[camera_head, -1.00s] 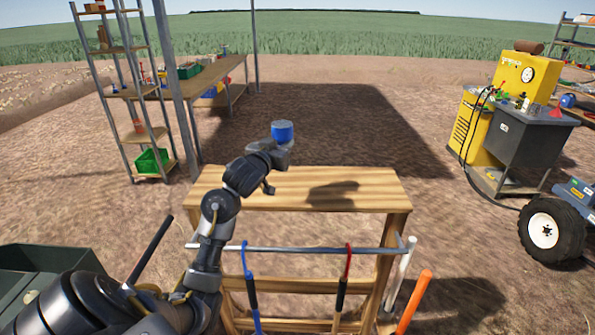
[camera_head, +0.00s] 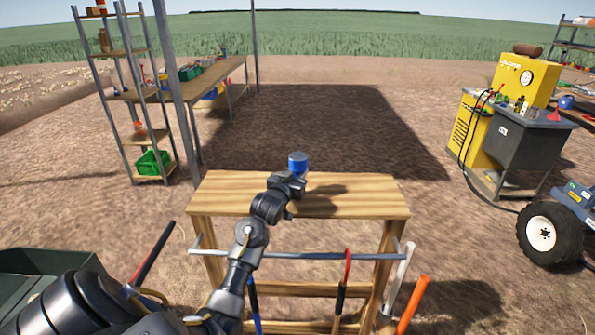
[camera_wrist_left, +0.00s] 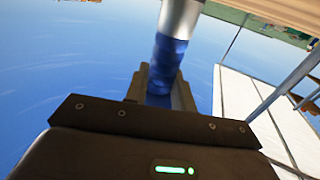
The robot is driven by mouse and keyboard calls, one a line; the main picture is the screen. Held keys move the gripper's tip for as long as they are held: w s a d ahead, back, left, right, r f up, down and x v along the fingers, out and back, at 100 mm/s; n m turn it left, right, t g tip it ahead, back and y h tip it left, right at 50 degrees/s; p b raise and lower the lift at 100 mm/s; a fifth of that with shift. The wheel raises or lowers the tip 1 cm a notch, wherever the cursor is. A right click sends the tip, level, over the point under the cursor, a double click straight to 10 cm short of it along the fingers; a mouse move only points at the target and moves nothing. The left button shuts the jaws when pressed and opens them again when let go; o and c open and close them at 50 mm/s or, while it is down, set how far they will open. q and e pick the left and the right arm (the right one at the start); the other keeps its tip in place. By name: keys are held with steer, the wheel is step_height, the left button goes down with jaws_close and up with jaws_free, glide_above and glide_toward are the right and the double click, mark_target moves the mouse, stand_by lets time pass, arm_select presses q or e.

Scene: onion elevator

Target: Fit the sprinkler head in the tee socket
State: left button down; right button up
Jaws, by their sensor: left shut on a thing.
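My left gripper (camera_head: 294,177) is shut on a blue cylindrical piece, which I take for the sprinkler head (camera_head: 298,160). It holds the piece above the wooden bench, with the blue part up in the head view. In the left wrist view the blue body (camera_wrist_left: 168,58) sits between the fingers (camera_wrist_left: 160,90) and a silvery cylinder (camera_wrist_left: 181,16) extends from it. A grey pipe (camera_head: 330,256) runs along the bench's front. I cannot clearly make out the tee socket. My right gripper is not in view.
The wooden bench (camera_head: 370,200) has a bare top. Tools with blue and red handles (camera_head: 347,268) hang at its front, beside a white pipe (camera_head: 399,280) and an orange handle (camera_head: 413,303). A yellow machine (camera_head: 522,80) and a wheel (camera_head: 548,235) stand right.

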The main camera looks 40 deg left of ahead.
arm_select(q)
steer(key=shift+f, duration=0.2)
steer(key=c, duration=1.2)
jaws_free()
steer(key=shift+r, duration=0.1)
steer(key=shift+o, duration=0.2)
